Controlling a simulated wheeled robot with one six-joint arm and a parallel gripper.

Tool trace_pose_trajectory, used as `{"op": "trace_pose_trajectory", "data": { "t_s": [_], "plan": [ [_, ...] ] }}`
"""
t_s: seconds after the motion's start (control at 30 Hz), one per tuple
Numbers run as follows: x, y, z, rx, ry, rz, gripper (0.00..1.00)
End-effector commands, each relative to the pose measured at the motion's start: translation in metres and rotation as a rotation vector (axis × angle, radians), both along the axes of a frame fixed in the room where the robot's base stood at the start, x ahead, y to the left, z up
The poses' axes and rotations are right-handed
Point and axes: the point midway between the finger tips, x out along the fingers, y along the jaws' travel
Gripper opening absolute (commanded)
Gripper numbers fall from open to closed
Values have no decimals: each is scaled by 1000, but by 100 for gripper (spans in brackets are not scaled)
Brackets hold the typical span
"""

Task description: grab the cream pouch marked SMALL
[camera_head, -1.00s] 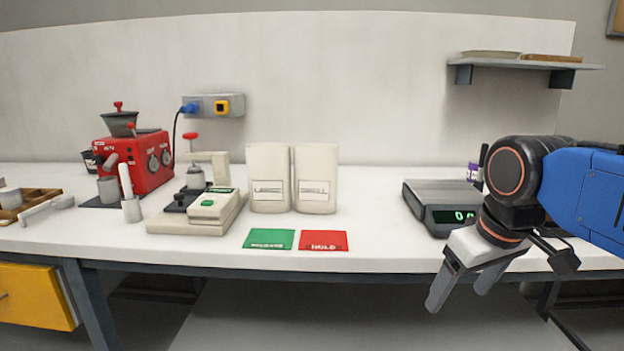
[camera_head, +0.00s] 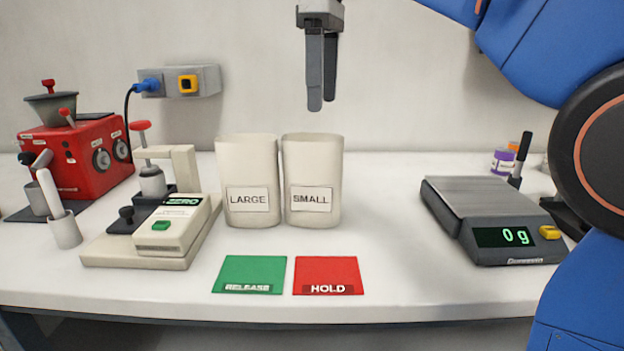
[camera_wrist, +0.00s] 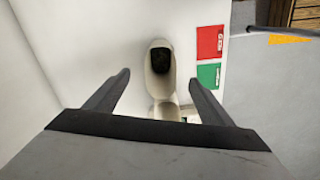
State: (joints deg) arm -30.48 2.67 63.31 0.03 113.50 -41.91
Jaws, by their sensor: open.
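The cream pouch marked SMALL (camera_head: 312,165) stands upright on the white table, with its label facing the head camera. The cream pouch marked LARGE (camera_head: 246,165) stands close beside it on the left. My gripper (camera_head: 322,106) points straight down above the SMALL pouch, with its fingertips higher than the pouch's top edge. In the wrist view my gripper (camera_wrist: 160,78) is open and empty. The SMALL pouch (camera_wrist: 158,83) shows between its fingers from above, with a dark opening. Part of the LARGE pouch (camera_wrist: 165,110) shows just below it there.
A green RELEASE card (camera_head: 250,272) and a red HOLD card (camera_head: 328,274) lie in front of the pouches. The table between pouches and scale is clear.

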Motion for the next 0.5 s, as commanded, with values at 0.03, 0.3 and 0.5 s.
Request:
{"op": "trace_pose_trajectory", "data": {
  "t_s": [0.03,0.3,0.5],
  "plan": [
    [1,5,3,-2,4,16,76],
    [0,8,-16,-6,10,33,76],
    [0,8,-51,-6,10,32,76]
  ]
}}
